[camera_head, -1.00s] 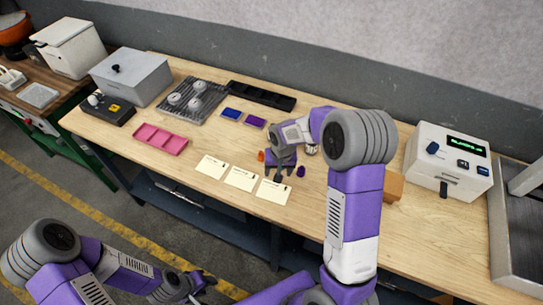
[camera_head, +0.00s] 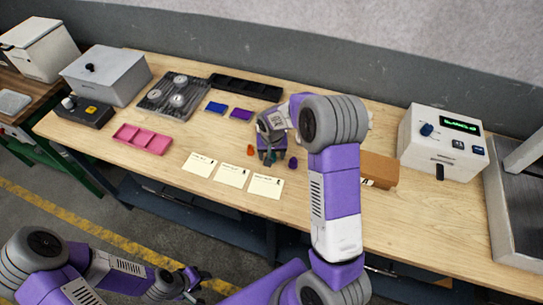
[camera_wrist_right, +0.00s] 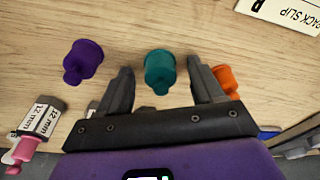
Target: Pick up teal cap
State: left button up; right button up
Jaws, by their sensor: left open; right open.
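The teal cap (camera_wrist_right: 159,68) stands out in the right wrist view, between the two fingertips of my right gripper (camera_wrist_right: 158,82). The fingers are open, one on each side of it, with a visible gap to both. In the head view my right gripper (camera_head: 269,159) is low over the table and largely hides the teal cap. A purple cap (camera_wrist_right: 83,58) lies outside the left finger, and an orange cap (camera_wrist_right: 228,78) is partly hidden behind the right finger. My left gripper (camera_head: 194,284) is open and empty, off the table's front side.
White paper slips (camera_head: 232,175) lie left of and in front of the caps. A cardboard box (camera_head: 378,169) stands right, near my right arm.

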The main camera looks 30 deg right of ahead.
jog(key=c, duration=1.1)
jog(key=shift+r, duration=0.1)
